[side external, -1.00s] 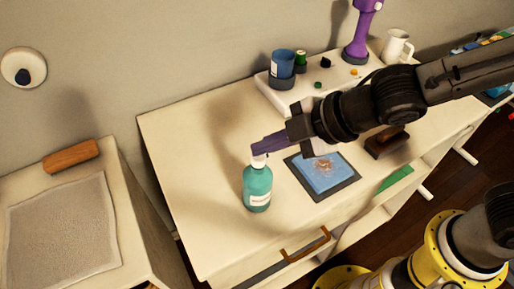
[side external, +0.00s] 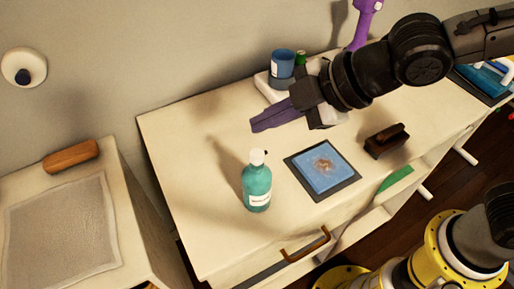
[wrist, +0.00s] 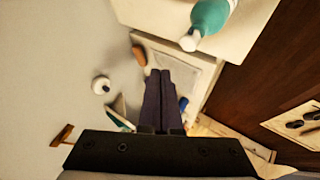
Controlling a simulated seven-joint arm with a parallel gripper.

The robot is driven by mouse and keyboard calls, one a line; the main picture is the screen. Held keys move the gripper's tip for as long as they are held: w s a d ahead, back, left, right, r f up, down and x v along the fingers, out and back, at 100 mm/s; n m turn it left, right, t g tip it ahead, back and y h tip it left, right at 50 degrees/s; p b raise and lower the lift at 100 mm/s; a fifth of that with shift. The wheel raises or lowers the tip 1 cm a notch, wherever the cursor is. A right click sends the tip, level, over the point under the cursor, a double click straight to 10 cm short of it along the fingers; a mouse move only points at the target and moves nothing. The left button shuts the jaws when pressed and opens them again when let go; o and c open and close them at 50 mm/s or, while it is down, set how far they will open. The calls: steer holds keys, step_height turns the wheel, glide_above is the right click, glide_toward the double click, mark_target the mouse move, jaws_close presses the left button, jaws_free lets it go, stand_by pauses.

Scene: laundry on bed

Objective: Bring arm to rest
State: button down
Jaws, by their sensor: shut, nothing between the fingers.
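My gripper (side external: 254,126) is shut and empty, with its purple fingers pressed together above the back part of the white dresser top (side external: 190,150). In the wrist view, the closed fingers (wrist: 160,74) point away from the camera. A teal bottle with a white cap (side external: 257,187) stands upright on the dresser, in front of and below the gripper, apart from it. The bottle also shows at the top of the wrist view (wrist: 209,17).
A blue stained square on a dark tray (side external: 322,170) and a brown brush (side external: 387,141) lie right of the bottle. A blue cup (side external: 283,65) stands behind the gripper, near a purple object (side external: 365,25). A side table with a grey cloth (side external: 62,235) is at left.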

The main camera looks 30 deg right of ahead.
stand_by(0.5)
steer(key=w+d+r+m+t+h, duration=0.1)
steer(key=w+d+r+m, duration=0.15)
steer(key=d, duration=0.45)
steer(key=w+d+r+m+t+h, duration=0.1)
steer(key=d+r+m+t, duration=0.15)
steer(key=d, duration=0.35)
steer(key=s+d+r+m+h, duration=0.15)
steer(key=s+d+m, duration=0.25)
steer(key=d, duration=0.7)
steer(key=s+d+f+m+g+h, duration=0.1)
steer(key=s+d+f+m+g, duration=0.1)
steer(key=s, duration=0.5)
steer(key=s+d+f+m+g+h, duration=0.1)
steer(key=s+d+f+m+g, duration=0.1)
steer(key=s+d+f+m, duration=0.3)
steer(key=s+f+m, duration=0.1)
steer(key=s, duration=0.1)
steer(key=shift+s+f+g+h, duration=0.35)
steer(key=shift+s, duration=0.05)
